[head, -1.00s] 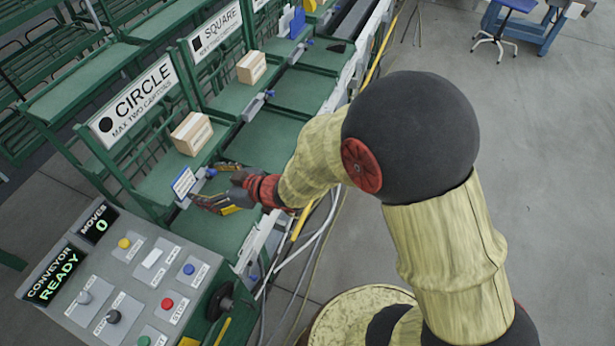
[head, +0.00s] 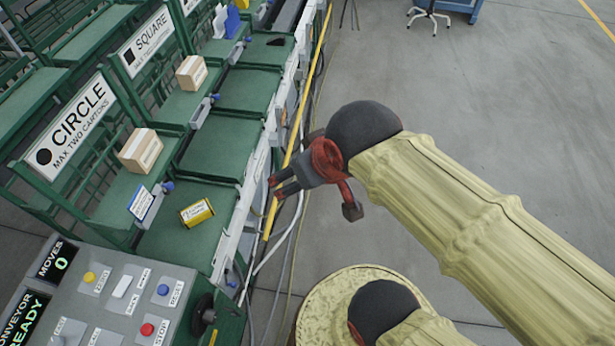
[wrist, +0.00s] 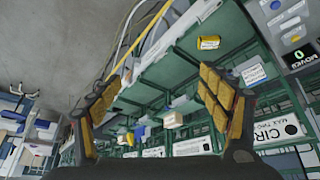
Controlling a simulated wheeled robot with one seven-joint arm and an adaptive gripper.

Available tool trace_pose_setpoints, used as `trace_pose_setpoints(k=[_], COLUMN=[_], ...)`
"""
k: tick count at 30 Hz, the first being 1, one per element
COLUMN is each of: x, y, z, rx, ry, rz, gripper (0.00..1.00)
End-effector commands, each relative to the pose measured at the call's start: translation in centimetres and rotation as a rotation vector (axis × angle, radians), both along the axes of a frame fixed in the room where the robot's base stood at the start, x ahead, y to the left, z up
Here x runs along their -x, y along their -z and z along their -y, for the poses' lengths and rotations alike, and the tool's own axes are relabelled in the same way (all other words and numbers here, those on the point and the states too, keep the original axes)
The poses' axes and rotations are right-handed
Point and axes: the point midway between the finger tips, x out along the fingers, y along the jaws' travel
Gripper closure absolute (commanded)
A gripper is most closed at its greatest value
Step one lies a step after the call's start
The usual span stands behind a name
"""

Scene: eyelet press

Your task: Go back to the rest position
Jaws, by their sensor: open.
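My gripper (head: 277,188) is open and empty in the head view. It hangs beside the near edge of the green conveyor, over the yellow rail. In the wrist view its two fingers (wrist: 155,110) are spread apart with nothing between them. My arm reaches in from the lower right of the head view, over the floor.
Cartons stand on the CIRCLE shelf (head: 141,150) and the SQUARE shelf (head: 191,73). A control panel (head: 110,300) with buttons is at lower left. A yellow rail (head: 300,125) and cables run along the conveyor's edge. The grey floor (head: 480,110) at right is clear.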

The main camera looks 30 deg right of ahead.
Motion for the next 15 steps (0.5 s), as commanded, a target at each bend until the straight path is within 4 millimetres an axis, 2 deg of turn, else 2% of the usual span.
trace_pose_setpoints(k=[4, 15], x=[1.49, 1.46], y=[-0.03, 0.55], z=[-0.18, -0.20], rx=[-0.016, -0.015], ry=[0.005, 0.005], rz=[-0.024, -0.025], gripper=[0.23, 0.23])
